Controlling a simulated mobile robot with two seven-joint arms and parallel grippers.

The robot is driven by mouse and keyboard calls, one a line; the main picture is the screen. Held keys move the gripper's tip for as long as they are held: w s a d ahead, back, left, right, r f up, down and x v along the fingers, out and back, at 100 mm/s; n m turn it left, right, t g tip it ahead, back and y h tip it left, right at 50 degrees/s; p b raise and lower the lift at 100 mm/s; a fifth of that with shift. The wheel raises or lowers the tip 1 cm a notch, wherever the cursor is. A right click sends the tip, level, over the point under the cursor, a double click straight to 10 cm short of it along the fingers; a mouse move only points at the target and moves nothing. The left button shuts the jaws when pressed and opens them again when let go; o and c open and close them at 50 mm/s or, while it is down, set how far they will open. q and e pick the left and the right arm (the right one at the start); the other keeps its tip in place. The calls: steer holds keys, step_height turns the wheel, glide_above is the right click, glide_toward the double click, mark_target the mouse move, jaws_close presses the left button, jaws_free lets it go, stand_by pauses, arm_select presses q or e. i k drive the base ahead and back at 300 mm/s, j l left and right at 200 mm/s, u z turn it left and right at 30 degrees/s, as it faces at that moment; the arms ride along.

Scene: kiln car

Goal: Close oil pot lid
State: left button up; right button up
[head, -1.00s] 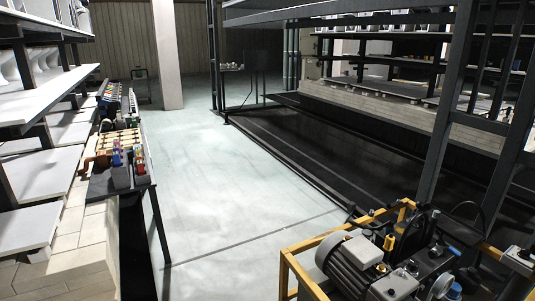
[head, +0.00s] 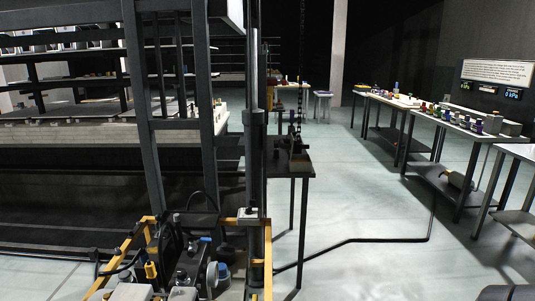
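I cannot make out an oil pot or its lid for certain in the head view. A machine with a motor, hoses and knobs (head: 185,265) stands in a yellow frame (head: 258,272) at the bottom left of centre. No part there can be told as the oil pot. Neither of my grippers is in view.
A dark kiln car frame (head: 150,100) fills the left. A narrow dark table (head: 298,172) stands at the centre.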

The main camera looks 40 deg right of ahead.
mark_target(285, 146)
steer(key=i+j+z, duration=0.15)
steer(key=z, duration=0.25)
steer(key=i+j+z, duration=0.1)
steer(key=z, duration=0.3)
steer(key=j+z, duration=0.25)
steer(key=z, duration=0.15)
steer(key=i+j+z, duration=0.15)
steer(key=j+z, duration=0.2)
steer(key=i+j+z, duration=0.15)
steer(key=j+z, duration=0.15)
steer(key=l, duration=0.35)
steer(key=k+l, duration=0.15)
steer(key=l, duration=0.25)
steer(key=l+u, duration=0.2)
steer(key=l, duration=0.75)
steer(key=i+l, duration=0.15)
steer(key=l, duration=0.15)
steer(key=i+l+u, duration=0.15)
steer(key=l, duration=0.15)
steer(key=i+l, duration=0.1)
steer(key=l, duration=0.2)
steer(key=i+l+u, duration=0.15)
steer(key=i+l, duration=0.15)
steer(key=i+l+u, duration=0.2)
steer(key=l, duration=0.35)
steer(key=i+l+u, duration=0.25)
steer(key=i+l, duration=0.5)
steer(key=i, duration=0.2)
